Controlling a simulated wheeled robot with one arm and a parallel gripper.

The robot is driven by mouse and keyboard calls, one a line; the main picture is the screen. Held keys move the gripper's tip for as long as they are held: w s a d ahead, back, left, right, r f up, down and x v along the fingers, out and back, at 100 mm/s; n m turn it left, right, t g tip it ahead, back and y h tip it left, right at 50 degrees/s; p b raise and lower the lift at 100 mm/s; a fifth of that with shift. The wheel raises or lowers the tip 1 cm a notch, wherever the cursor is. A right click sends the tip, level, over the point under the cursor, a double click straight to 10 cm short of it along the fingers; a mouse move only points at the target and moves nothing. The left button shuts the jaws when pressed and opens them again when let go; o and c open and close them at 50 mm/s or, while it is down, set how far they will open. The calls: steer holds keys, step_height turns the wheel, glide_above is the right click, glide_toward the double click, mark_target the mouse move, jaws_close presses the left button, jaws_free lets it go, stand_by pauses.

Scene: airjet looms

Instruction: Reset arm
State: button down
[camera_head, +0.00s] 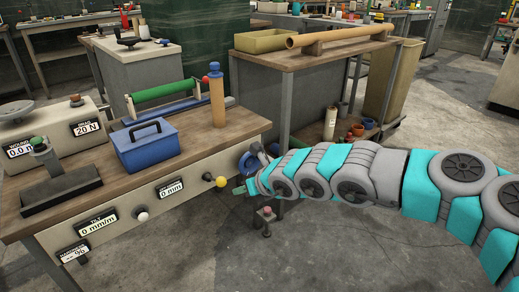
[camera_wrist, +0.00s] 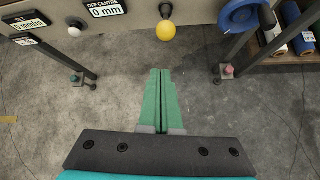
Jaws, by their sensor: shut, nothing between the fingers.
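My arm comes in from the right in the head view, stretched out toward the front of the workbench. My gripper (camera_head: 243,188) is at the bench's right front corner, just right of and below a yellow knob (camera_head: 221,181). In the wrist view my gripper (camera_wrist: 161,72) has its two green fingers pressed together, with nothing between them. It points toward the bench front, with bare floor under it. The yellow knob (camera_wrist: 166,30) shows just beyond the fingertips, apart from them.
The workbench (camera_head: 225,125) holds a blue toolbox (camera_head: 147,150), a green roller (camera_head: 165,90) and a brown cylinder (camera_head: 217,103). A white knob (camera_head: 142,216) is on its front panel. A blue wheel (camera_wrist: 240,16) is right of the yellow knob. Open concrete floor (camera_head: 330,250) lies below my arm.

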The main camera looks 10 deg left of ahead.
step_height(320, 180, up, 17)
steer(key=n+t+y, duration=0.3)
steer(key=n+y, duration=0.1)
steer(key=n, duration=0.6)
steer(key=s+n+g, duration=0.2)
steer(key=s+n, duration=0.7)
steer(key=s+d+f+n+g+h, duration=0.2)
steer(key=s+d+f+n+g, duration=0.25)
steer(key=s+f, duration=0.3)
steer(key=s+d+f+n+g+h, duration=0.2)
steer(key=s+d+f+h, duration=0.3)
steer(key=s+d, duration=0.3)
steer(key=s+d+f+n+g+h, duration=0.2)
steer(key=s+d+f+h, duration=0.2)
steer(key=s+d, duration=0.5)
steer(key=d+f, duration=0.1)
steer(key=d, duration=0.6)
steer(key=shift+s+f+h, duration=0.2)
steer(key=shift+h, duration=0.2)
steer(key=shift+d, duration=0.1)
